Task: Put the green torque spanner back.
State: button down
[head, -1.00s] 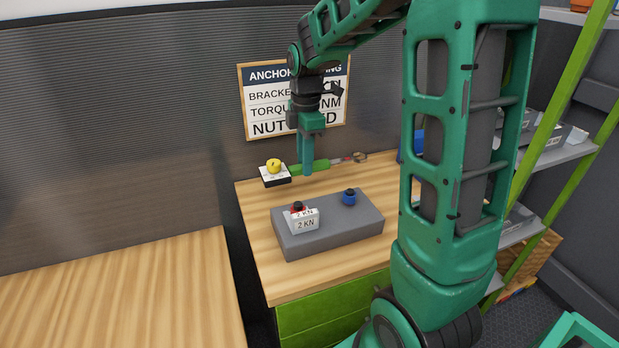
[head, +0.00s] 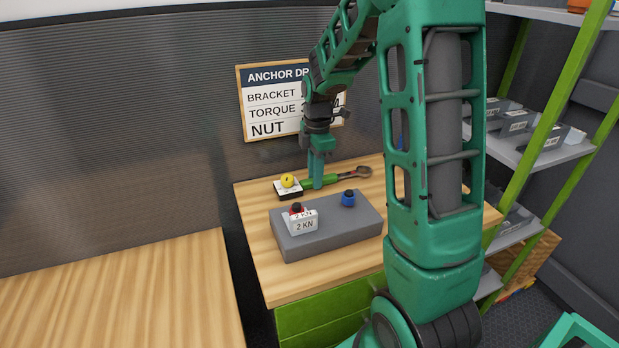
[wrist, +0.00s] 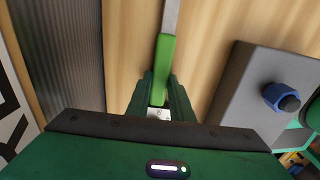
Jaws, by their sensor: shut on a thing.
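The green torque spanner shows in the head view as a green handle (head: 331,181) with a grey open head to the right. My gripper (head: 317,186) is shut on the handle, low over the back of the wooden bench. I cannot tell whether the spanner touches the bench top. At the handle's left end is a small black-and-white block (head: 289,191) with a yellow round piece (head: 288,180) on top. In the wrist view the green handle (wrist: 163,62) lies between the jaws, with its grey shaft running up out of view.
A grey block (head: 335,229) in front carries a blue knob (head: 348,198) and a red-and-black piece behind a "2 KN" label (head: 304,225). A sign (head: 272,103) hangs on the wall behind. Shelves (head: 535,150) stand right. The bench (head: 258,235) is bare left of the block.

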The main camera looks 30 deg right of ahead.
jog(key=c, duration=1.6)
grip_release()
jog(key=shift+o, duration=0.2)
notch_tip(320, 180, up, 12)
jog(key=f, duration=0.1)
jog(key=s+f+m, duration=0.3)
jog(key=s+m, duration=1.9)
jog(key=s, duration=0.8)
jog(key=shift+s+a+f, duration=0.15)
jog(key=shift+a+f, duration=0.05)
jog(key=shift+a, duration=0.15)
